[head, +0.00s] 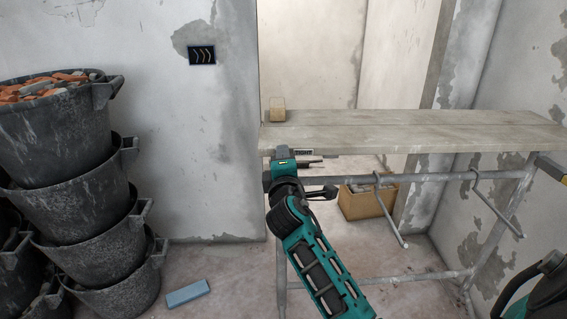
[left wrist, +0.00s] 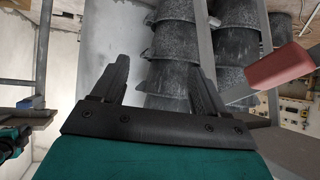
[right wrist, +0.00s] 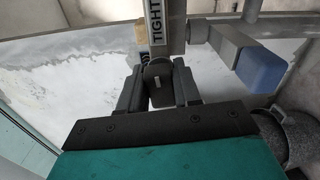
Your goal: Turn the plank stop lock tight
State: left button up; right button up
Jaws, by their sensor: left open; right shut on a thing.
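The plank stop lock shows in the right wrist view as a dark rounded knob (right wrist: 156,72), just below a label reading TIGHT (right wrist: 155,22). My right gripper (right wrist: 157,92) is shut on this knob, with a finger on each side. In the head view my right gripper (head: 311,162) is at the front left edge of the plank (head: 400,132), by the small TIGHT label (head: 304,153); the knob itself is hidden there. My left gripper (left wrist: 160,85) is open and empty, with stacked buckets beyond it. It is not seen in the head view.
Stacked black buckets (head: 75,210) with rubble stand at the left. A blue block (head: 187,293) lies on the floor. A wooden block (head: 277,109) stands on the plank's left end. Metal trestle bars (head: 400,178) and a cardboard box (head: 362,202) are below the plank.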

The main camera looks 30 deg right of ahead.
pick_arm(q)
jog(key=shift+f, duration=0.2)
pick_arm(e)
jog(key=shift+f+m, duration=0.1)
jog(key=shift+m, duration=0.6)
jog(key=o, duration=1)
jog(key=shift+c, duration=0.2)
pick_arm(q)
jog(key=shift+s, duration=0.1)
